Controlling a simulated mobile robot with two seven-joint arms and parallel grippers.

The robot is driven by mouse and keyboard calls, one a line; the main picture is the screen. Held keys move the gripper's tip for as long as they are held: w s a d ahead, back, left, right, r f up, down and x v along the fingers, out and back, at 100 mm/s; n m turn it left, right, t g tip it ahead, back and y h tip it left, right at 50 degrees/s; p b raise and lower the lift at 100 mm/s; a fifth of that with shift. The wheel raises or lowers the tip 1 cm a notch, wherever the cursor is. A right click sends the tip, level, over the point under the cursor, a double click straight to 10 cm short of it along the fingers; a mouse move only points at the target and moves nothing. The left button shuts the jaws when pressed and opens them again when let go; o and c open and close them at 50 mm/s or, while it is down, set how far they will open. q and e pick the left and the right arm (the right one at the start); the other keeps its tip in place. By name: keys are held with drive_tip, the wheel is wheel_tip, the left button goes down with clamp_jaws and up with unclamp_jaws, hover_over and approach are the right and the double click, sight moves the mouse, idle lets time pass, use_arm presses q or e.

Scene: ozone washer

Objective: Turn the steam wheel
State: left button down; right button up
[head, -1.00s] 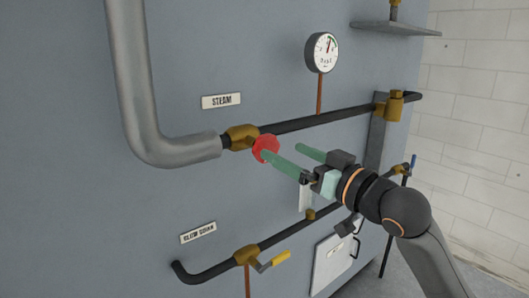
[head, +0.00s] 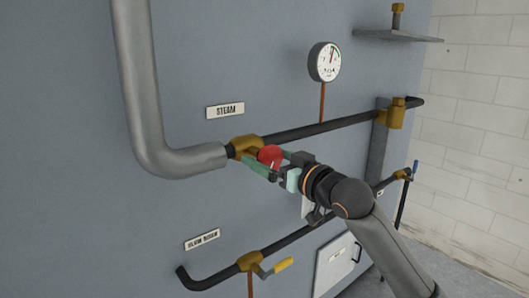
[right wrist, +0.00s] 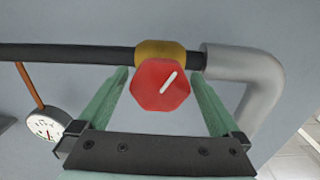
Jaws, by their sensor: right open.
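The red steam wheel (head: 270,156) sits on a brass valve (head: 245,146) in the black pipe, below and right of the STEAM label (head: 225,111). In the right wrist view the red wheel (right wrist: 161,85) is many-sided with a white slanted mark, in front of the brass body (right wrist: 158,50). My right gripper (head: 262,163) has its two green fingers on either side of the wheel. The fingers are apart, and in the right wrist view (right wrist: 160,95) gaps show between them and the wheel. My left gripper is out of view.
A thick grey insulated pipe (head: 145,110) bends into the valve from the left. A pressure gauge (head: 325,62) stands above the black pipe (head: 320,128). Below is a lower pipe (head: 300,236) with a yellow-handled valve (head: 283,264). A blue-handled valve (head: 415,167) is at right.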

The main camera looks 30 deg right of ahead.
drive_tip(key=shift+w, duration=0.75)
drive_tip(key=shift+c, duration=0.2)
drive_tip(key=c, duration=1.2)
drive_tip(key=shift+r+n+p, duration=0.15)
drive_tip(key=shift+n+p, duration=0.6)
drive_tip(key=shift+n, duration=0.75)
drive_tip(key=o, duration=1.2)
drive_tip(key=shift+o, duration=0.2)
